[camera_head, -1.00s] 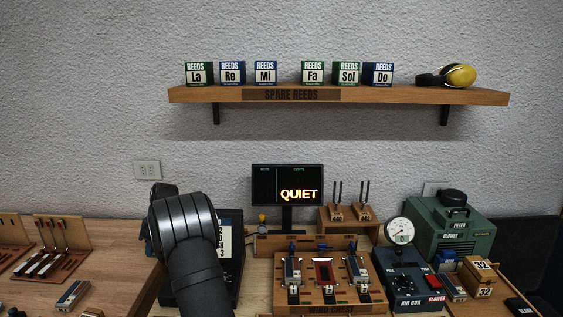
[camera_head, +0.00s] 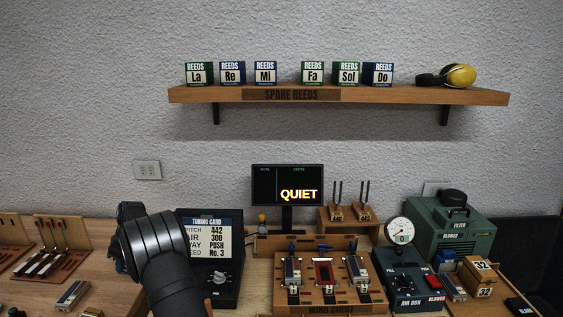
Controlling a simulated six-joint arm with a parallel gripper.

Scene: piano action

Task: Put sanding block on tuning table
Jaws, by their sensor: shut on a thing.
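My gripper (camera_head: 130,212) shows only as a dark part at the far left side of my wrist, low in the picture left of centre. My black forearm and wrist hide its fingertips. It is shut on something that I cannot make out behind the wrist. No sanding block can be clearly picked out. The wooden bench with the tuning card device (camera_head: 212,250) and the wind chest (camera_head: 330,296) may be the tuning table; its bare wood (camera_head: 257,290) shows between them. My gripper is left of the tuning card device, near the left table.
The left table (camera_head: 110,265) holds a reed rack (camera_head: 48,262) and a small metal-topped block (camera_head: 72,295). A gauge (camera_head: 399,231), air box (camera_head: 400,282), green blower (camera_head: 455,235) and wooden block marked 32 (camera_head: 480,277) crowd the right. A shelf (camera_head: 400,94) hangs above.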

